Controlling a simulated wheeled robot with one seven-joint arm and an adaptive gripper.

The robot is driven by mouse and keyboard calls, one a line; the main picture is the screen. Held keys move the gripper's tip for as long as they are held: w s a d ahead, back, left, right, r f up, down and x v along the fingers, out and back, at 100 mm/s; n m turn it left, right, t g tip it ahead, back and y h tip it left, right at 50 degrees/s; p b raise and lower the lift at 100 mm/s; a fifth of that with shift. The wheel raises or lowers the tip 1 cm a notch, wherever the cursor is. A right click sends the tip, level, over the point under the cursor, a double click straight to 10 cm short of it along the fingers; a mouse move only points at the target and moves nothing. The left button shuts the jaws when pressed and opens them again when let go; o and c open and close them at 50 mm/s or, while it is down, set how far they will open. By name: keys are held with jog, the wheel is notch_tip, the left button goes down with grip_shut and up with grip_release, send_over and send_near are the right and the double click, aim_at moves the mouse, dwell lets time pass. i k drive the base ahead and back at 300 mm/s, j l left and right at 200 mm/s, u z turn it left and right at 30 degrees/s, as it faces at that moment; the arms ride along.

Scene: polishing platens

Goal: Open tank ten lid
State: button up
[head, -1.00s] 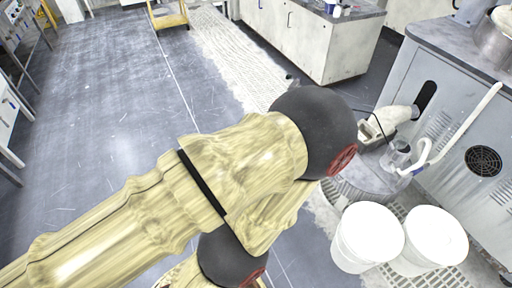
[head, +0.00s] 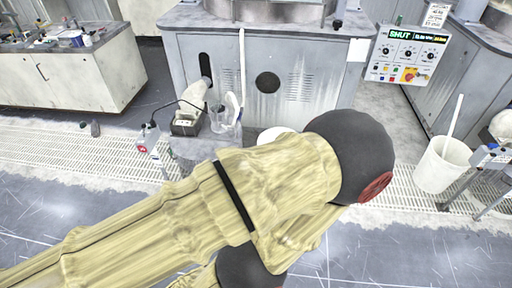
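A grey machine (head: 300,75) stands at the top middle, with the lower part of a round metal vessel (head: 265,10) on its top, cut off by the frame edge. A control panel (head: 408,55) to its right shows a green "SHUT" display, knobs and a red button. I cannot read a tank number, and no lid is clearly in view. My arm, in a yellowish cover with dark joints, crosses the lower middle and hides part of the floor and a white bucket. My gripper is not in view.
A white bucket (head: 441,165) with a stick stands on the grating at right. A second white bucket (head: 275,134) shows behind my arm. A pump (head: 187,121) and a clear jug (head: 222,118) stand before the machine. A cabinet (head: 85,75) is at left. Floor at lower left is open.

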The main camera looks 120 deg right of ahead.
aim_at(192, 149)
jog(key=z, duration=3.45)
jog(key=i+l, duration=0.15)
jog(key=i, duration=0.2)
jog(key=i+l, duration=0.15)
jog(key=i, duration=0.2)
jog(key=i+l, duration=0.15)
jog(key=i, duration=0.25)
jog(key=k+l+z, duration=0.05)
